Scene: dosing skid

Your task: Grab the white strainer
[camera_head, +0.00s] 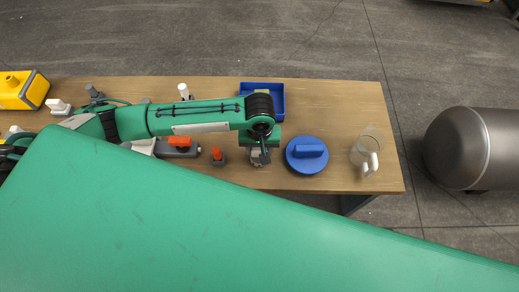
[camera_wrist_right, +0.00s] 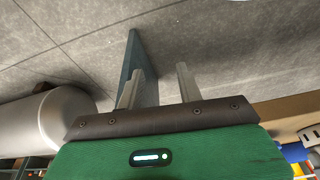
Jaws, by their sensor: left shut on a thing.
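My left gripper (camera_head: 260,157) points down over the front part of the wooden table, just left of a round blue lid (camera_head: 307,155) with a raised bar handle. Its jaws are shut on a small greyish thing that the gripper mostly hides; I cannot tell what it is. A clear vessel (camera_head: 367,138) stands near the table's right end, with a small white piece (camera_head: 370,163) at its front. I cannot tell whether that piece is the white strainer. My right gripper (camera_wrist_right: 157,88) shows in the right wrist view, with its two fingers apart and nothing between them.
A blue bin (camera_head: 276,92) stands at the table's back edge, behind my left wrist. Small orange-topped fittings (camera_head: 217,154) and a yellow box (camera_head: 22,90) are to the left. A grey tank (camera_head: 472,148) stands beyond the wooden table's (camera_head: 345,97) right end.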

